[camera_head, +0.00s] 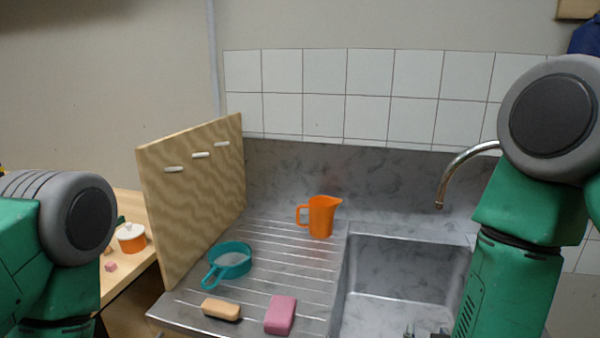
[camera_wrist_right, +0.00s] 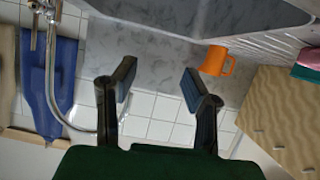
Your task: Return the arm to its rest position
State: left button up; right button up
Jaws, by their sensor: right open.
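My right arm comes down at the right of the head view, beside the sink. The tips of my right gripper (camera_head: 426,333) just show at the bottom edge, over the sink basin (camera_head: 390,270). In the right wrist view the two dark fingers of the right gripper (camera_wrist_right: 157,88) stand wide apart with nothing between them. My left arm shows at the left edge of the head view; its gripper is out of the picture.
An orange jug (camera_head: 322,216), a teal pan (camera_head: 229,262), a tan sponge (camera_head: 221,309) and a pink block (camera_head: 280,314) sit on the ribbed drainboard. A wooden board (camera_head: 195,200) stands at its left. The curved tap (camera_head: 452,175) rises close to my right arm.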

jog(key=s+d+f+n+g+y+b, duration=0.1)
jog(key=s+f+g+b, duration=0.2)
jog(key=s+f, duration=0.55)
jog(key=s+d+f+n+g+y+b, duration=0.1)
jog(key=s+d+f+g+y+b, duration=0.25)
jog(key=f, duration=0.85)
pick_arm(q)
notch_tip(320, 180, down, 10)
jog(key=b, duration=0.2)
jog(key=shift+r, duration=0.25)
pick_arm(e)
jog(key=s+f+g, duration=0.2)
jog(key=s+f, duration=0.2)
jog(key=s, duration=0.3)
jog(key=s+f+n+g+h, duration=0.1)
jog(key=s+f+g, duration=0.2)
jog(key=s, duration=0.5)
jog(key=shift+d+f+g, duration=0.2)
jog(key=shift+f+g, duration=0.15)
jog(key=shift+f, duration=0.05)
jog(key=shift+d, duration=0.2)
pick_arm(q)
jog(key=shift+d+r, duration=0.1)
jog(key=shift+d, duration=0.1)
pick_arm(e)
jog(key=shift+w+d+f, duration=0.1)
jog(key=shift+f, duration=0.05)
